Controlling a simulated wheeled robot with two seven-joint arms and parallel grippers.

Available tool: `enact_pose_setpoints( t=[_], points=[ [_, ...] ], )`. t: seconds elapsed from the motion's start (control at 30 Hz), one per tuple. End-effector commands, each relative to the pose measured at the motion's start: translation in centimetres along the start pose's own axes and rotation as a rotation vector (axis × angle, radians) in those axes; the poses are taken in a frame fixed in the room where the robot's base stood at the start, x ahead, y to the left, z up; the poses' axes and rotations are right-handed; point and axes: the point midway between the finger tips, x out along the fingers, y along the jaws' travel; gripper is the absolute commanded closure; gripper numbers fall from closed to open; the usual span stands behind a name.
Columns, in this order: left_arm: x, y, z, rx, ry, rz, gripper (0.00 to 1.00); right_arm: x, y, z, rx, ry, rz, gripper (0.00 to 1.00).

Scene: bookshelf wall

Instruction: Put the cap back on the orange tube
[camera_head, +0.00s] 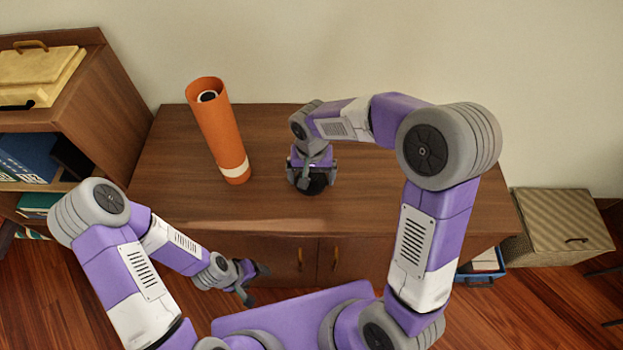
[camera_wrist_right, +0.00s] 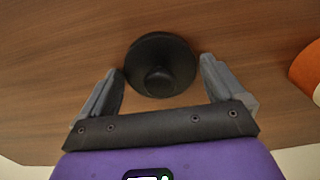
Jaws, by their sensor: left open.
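The orange tube (camera_head: 217,130) stands upright on the cabinet top with its upper end open; something dark and pale shows inside. It has a white band near its base. Its side also shows at the right edge of the right wrist view (camera_wrist_right: 308,72). The black round cap (camera_wrist_right: 162,58) lies on the wood with a small knob facing the wrist camera; in the head view it (camera_head: 314,187) is partly hidden under my right gripper (camera_head: 312,178). That gripper points down, open, with a finger on each side of the cap and gaps visible. My left gripper (camera_head: 254,280) is open and empty in front of the cabinet.
The wooden cabinet top (camera_head: 400,205) is otherwise clear. A shelf (camera_head: 95,110) with a yellow case (camera_head: 40,72) stands at the left. A beige box (camera_head: 560,220) and a blue bin (camera_head: 484,272) are at the right. The wall is close behind the cabinet.

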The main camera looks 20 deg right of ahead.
Motion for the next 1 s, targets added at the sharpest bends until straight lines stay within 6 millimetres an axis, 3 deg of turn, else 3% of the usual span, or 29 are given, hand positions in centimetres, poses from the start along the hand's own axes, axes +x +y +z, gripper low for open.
enact_pose_setpoints(
  t=[0.03,0.27,0.57,1.0],
  points=[
    [0.0,0.0,0.0,0.000,0.000,0.000,0.26,0.0,0.0,0.0,0.000,0.000,0.000,0.12],
    [0.0,0.0,0.0,0.000,0.000,0.000,0.26,0.0,0.0,0.0,0.000,0.000,0.000,0.45],
    [-0.3,0.1,0.0,0.000,0.000,0.000,0.26,-0.9,0.0,-0.1,0.000,0.002,-0.001,0.45],
    [-3.1,1.2,0.1,0.000,0.000,0.000,0.26,-9.0,-0.1,-0.1,0.000,0.003,-0.002,0.45]
  ],
)
